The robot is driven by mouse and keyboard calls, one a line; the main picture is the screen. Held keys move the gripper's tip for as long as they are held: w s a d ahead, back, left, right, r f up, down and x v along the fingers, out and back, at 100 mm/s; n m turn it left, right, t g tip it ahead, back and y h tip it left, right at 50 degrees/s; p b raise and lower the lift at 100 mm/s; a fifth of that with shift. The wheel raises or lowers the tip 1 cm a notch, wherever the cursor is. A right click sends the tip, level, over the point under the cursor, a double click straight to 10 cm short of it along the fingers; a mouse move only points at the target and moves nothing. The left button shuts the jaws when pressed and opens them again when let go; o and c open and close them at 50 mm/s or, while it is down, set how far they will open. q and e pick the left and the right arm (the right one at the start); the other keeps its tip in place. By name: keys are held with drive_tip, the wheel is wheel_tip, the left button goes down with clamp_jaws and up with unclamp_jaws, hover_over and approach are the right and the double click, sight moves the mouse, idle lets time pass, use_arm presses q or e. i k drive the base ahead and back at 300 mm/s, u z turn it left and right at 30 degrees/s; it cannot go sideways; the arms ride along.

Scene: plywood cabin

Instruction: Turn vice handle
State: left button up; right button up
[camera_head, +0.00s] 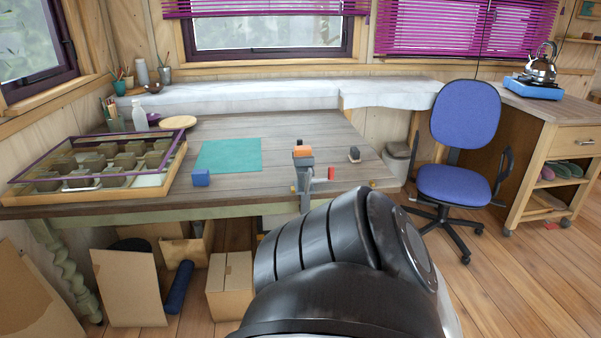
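A grey vice (305,182) is fixed at the front edge of the wooden workbench (220,192). An orange block (303,151) sits at the top of the vice, at its jaws. A short bar, which looks like the vice handle (319,181), sticks out to the right low on the vice. A small red thing (331,172) shows near its right end. The lowest part of the vice is close to my black arm link, which rises from the bottom of the view. Neither of my grippers is in view.
On the bench are a teal mat (228,155), a blue block (201,178), a framed tray of pots (80,178) and a small dark object (354,154). A blue chair (463,145) stands to the right. Cardboard boxes (229,285) are under the bench.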

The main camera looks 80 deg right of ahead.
sight(308, 175)
drive_tip(key=z, duration=2.15)
